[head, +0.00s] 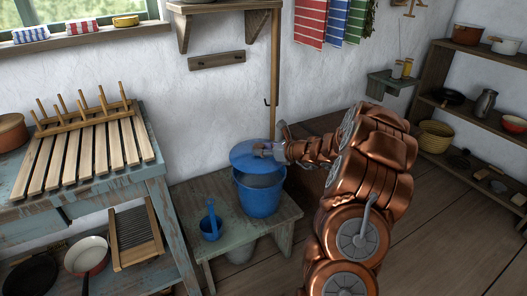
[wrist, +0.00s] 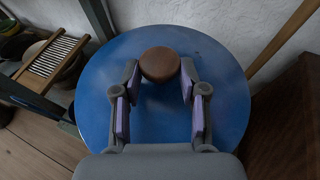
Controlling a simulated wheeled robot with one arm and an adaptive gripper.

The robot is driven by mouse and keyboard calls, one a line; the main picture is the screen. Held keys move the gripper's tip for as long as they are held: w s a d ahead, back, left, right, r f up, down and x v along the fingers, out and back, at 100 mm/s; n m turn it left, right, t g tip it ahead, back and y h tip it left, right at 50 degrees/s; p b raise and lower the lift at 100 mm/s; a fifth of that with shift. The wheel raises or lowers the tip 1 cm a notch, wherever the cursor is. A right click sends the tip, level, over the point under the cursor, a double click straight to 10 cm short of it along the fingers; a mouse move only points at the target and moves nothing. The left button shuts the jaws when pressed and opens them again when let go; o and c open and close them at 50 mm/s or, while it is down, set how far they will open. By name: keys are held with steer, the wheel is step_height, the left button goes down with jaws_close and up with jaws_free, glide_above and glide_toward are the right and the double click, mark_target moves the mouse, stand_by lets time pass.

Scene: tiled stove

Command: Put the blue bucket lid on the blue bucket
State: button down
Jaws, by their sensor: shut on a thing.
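The blue bucket (head: 257,197) stands upright on a low green-grey bench; part of its open top shows in the head view. The blue bucket lid (head: 242,156) is above the back of the bucket, tilted, with the front of the opening uncovered. Whether it touches the rim I cannot tell. My gripper (head: 266,150) is shut on the lid's brown wooden knob, coming from the right. In the wrist view the lid (wrist: 160,115) fills the middle, with the knob (wrist: 160,64) between the fingertips; the bucket is hidden beneath it.
A small blue dipper (head: 210,228) stands on the bench (head: 226,250) left of the bucket. A wooden post (head: 274,70) rises behind it. A worn table (head: 160,170) with a slatted rack (head: 90,150) is at left. Shelves (head: 440,60) with pots stand far right.

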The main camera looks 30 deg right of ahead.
mark_target(281, 166)
steer(key=shift+s+r+p, duration=0.1)
steer(key=shift+p, duration=0.4)
steer(key=shift+f+b, duration=1.35)
steer(key=shift+f, duration=1.9)
steer(key=c, duration=0.6)
jaws_free()
steer(key=shift+o, duration=0.2)
steer(key=shift+f, duration=0.1)
steer(key=shift+s+d, duration=0.1)
steer(key=v, duration=1.2)
